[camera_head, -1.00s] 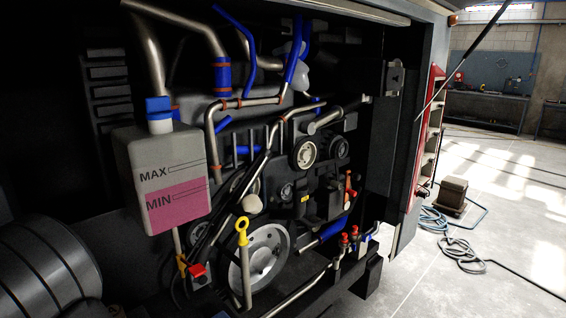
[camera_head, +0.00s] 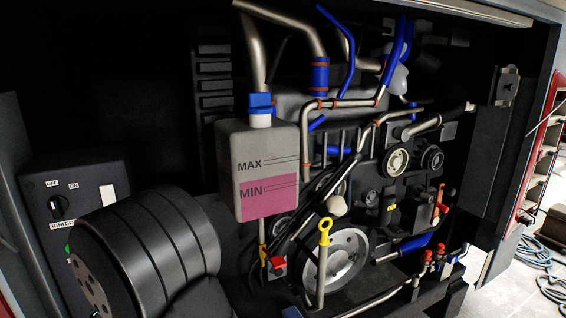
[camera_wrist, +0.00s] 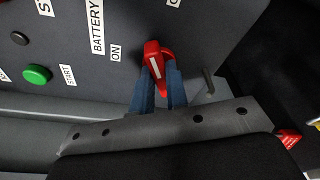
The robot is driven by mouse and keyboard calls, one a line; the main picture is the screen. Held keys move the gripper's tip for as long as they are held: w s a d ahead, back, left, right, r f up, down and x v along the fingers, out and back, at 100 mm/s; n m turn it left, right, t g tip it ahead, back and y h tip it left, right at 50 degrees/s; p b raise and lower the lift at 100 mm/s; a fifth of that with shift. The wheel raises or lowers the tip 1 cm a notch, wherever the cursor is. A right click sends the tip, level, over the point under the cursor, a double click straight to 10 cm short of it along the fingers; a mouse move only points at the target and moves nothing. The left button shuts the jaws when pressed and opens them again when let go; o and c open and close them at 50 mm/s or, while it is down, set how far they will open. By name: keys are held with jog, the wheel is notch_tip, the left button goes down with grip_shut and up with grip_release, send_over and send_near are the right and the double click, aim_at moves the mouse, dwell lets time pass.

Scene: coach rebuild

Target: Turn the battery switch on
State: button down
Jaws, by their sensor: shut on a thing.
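The red battery switch handle (camera_wrist: 153,51) with a white stripe shows in the wrist view on a dark grey panel. My gripper (camera_wrist: 160,80), with blue fingers, is shut on it, one finger on each side. The handle's stripe runs nearly up and down the picture, slightly tilted. The BATTERY label (camera_wrist: 97,27) and the ON label (camera_wrist: 116,53) are to the left of the handle. In the head view I cannot make out the switch or the gripper fingers.
A green START button (camera_wrist: 37,74) is on the same panel. In the head view, an ignition panel (camera_head: 110,172) stands at left, partly behind a black cylinder (camera_head: 150,245). The coolant tank (camera_head: 262,150) and yellow dipstick (camera_head: 325,230) are farther right, by the engine.

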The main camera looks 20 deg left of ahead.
jog(key=n+h, duration=0.1)
jog(key=n, duration=0.4)
dwell(0.5)
jog(key=c, duration=1.2)
grip_release()
jog(key=shift+c, duration=0.2)
jog(key=s+f+v, duration=0.1)
jog(key=v, duration=0.7)
jog(key=shift+s, duration=0.35)
jog(key=shift+f, duration=0.15)
